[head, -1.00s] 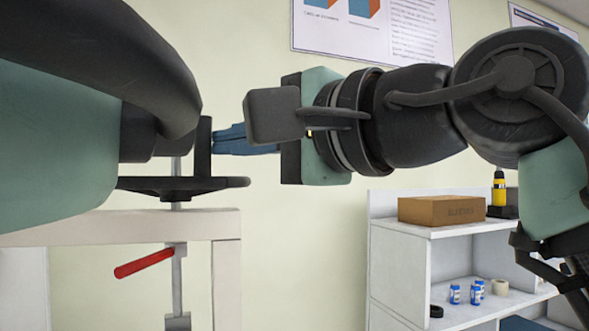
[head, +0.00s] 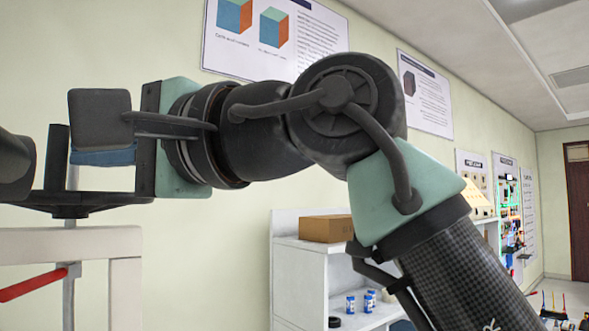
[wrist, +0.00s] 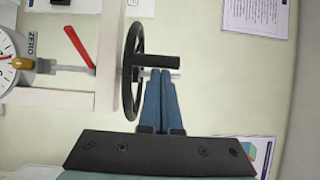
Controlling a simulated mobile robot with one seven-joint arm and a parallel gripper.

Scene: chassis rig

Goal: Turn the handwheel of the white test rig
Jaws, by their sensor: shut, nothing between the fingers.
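The white test rig (head: 125,285) stands at the lower left in the head view, and its frame (wrist: 60,99) lies sideways in the wrist view. Its black handwheel (head: 85,201) sits above the top beam, on a grey shaft. In the wrist view the handwheel (wrist: 134,90) is edge-on, with its dark handle peg (wrist: 158,61) pointing right. My gripper (wrist: 162,75) is shut and empty. Its blue fingertips are beside the peg and overlap the shaft in the picture; contact cannot be told. In the head view my gripper (head: 75,157) is above the wheel, right beside the upright peg (head: 57,150).
A red lever (head: 32,284) sticks out below the beam. A round dial gauge (wrist: 8,62) is at the left of the wrist view. A white shelf (head: 300,265) with a cardboard box (head: 326,228) stands right of the rig. Posters (head: 270,38) hang on the wall.

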